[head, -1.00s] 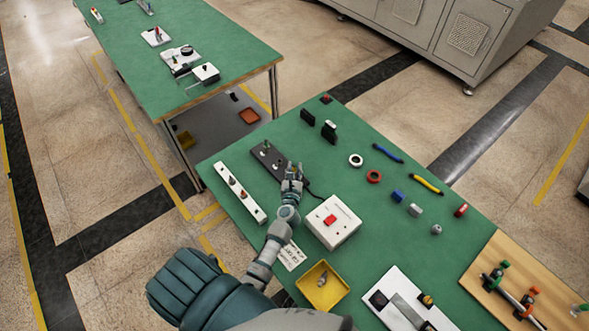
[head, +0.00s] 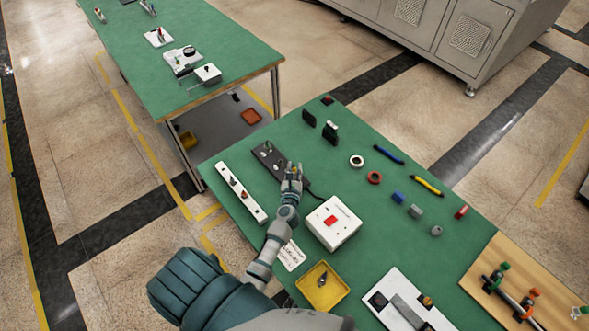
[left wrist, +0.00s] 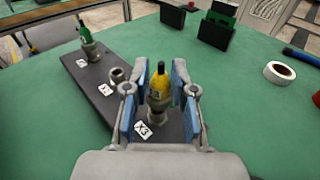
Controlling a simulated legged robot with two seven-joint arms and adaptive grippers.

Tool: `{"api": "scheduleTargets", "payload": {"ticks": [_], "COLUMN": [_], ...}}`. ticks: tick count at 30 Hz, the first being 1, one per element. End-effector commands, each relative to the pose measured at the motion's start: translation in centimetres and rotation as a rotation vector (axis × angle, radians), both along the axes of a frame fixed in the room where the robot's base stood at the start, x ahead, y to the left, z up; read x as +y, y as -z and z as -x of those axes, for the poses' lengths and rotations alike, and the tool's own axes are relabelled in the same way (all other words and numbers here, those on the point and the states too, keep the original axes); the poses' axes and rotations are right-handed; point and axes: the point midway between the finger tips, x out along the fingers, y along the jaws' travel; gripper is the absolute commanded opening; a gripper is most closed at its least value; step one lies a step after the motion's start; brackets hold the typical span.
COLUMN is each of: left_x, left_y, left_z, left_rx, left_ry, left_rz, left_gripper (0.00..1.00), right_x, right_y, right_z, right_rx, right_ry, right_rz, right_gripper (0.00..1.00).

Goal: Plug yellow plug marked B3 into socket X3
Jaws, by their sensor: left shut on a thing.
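My left gripper (head: 291,170) is over the near end of a dark socket strip (head: 268,154) on the green table. In the left wrist view, its blue-padded fingers (left wrist: 160,92) are shut on the yellow plug (left wrist: 159,88), which has a dark tip and stands upright. The plug is right at the grey socket (left wrist: 159,116) beside the X3 label (left wrist: 143,129); I cannot tell how deep it sits. The middle socket (left wrist: 118,76) on the strip is empty. A green plug (left wrist: 86,38) stands at the strip's far end. My right gripper is out of view.
A white box with a red button (head: 332,222) and a yellow tray (head: 322,287) stand nearer. Dark blocks (head: 330,132), rings and small parts lie to the right.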

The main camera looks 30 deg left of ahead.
Motion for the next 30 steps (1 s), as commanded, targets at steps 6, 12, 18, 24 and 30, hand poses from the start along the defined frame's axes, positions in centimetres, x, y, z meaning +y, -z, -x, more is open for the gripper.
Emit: {"api": "scheduleTargets", "payload": {"ticks": [6, 12, 18, 24, 30], "left_x": [0.13, 0.13, 0.29, 0.50, 0.48], "left_y": [-0.05, -0.02, -0.06, -0.03, 0.01], "left_z": [-0.01, -0.01, -0.01, -0.01, -0.01], "left_rx": [-0.001, 0.000, 0.000, 0.000, 0.000], "left_ry": [0.000, 0.000, -0.001, 0.000, 0.000], "left_rz": [0.003, 0.004, 0.003, 0.004, 0.004], "left_gripper": [0.00, 0.00, 0.00, 0.00, 0.00], "right_x": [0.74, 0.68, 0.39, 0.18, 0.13], "right_y": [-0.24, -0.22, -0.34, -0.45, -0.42], "right_z": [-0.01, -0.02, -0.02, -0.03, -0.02], "right_rx": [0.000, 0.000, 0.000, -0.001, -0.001], "right_ry": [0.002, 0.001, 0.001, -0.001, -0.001], "right_rz": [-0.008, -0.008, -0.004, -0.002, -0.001], "right_gripper": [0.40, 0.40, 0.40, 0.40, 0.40]}}
